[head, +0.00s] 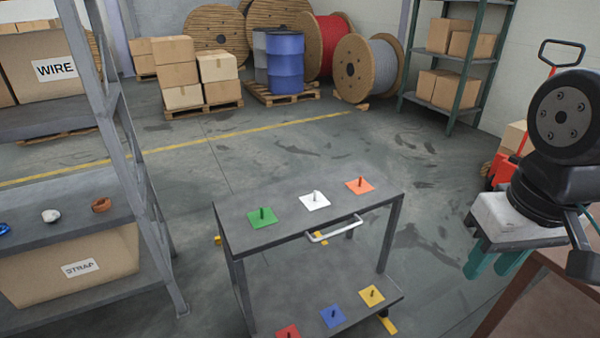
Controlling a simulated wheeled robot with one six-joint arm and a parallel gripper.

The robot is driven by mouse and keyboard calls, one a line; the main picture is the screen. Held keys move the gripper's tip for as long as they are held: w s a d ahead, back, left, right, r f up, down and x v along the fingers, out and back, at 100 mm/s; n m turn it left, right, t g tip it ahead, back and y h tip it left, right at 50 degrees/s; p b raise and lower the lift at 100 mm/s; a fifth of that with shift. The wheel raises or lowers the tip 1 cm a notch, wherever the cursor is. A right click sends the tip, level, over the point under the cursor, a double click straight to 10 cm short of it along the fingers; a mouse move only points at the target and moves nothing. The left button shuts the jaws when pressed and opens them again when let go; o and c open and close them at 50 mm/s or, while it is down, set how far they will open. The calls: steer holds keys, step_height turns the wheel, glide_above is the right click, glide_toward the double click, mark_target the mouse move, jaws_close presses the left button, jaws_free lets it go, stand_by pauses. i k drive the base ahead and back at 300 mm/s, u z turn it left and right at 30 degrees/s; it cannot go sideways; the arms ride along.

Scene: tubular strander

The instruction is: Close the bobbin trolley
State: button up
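The bobbin trolley (285,219) is a dark grey two-shelf cart standing in the middle foreground. Its top bears a green plate (256,220), a white plate (309,203) and an orange plate (353,186), each with a short upright peg. Its lower shelf bears red, blue and yellow plates with pegs; the red one is cut by the frame edge. A pale bar handle (335,229) is on its near right side. No door or cover shows on it. My gripper (488,274), with teal fingers, is at the right, apart from the trolley. Its fingers look parted and empty.
A brown table (545,300) is below my arm. A red pallet truck (505,165) stands behind it. Open floor lies behind the trolley, before pallets, drums and reels.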

mark_target(328, 290)
steer(key=z, duration=0.05)
steer(key=k, duration=1.1)
steer(key=u, duration=0.95)
steer(key=i, duration=1.3)
steer(key=z, duration=0.75)
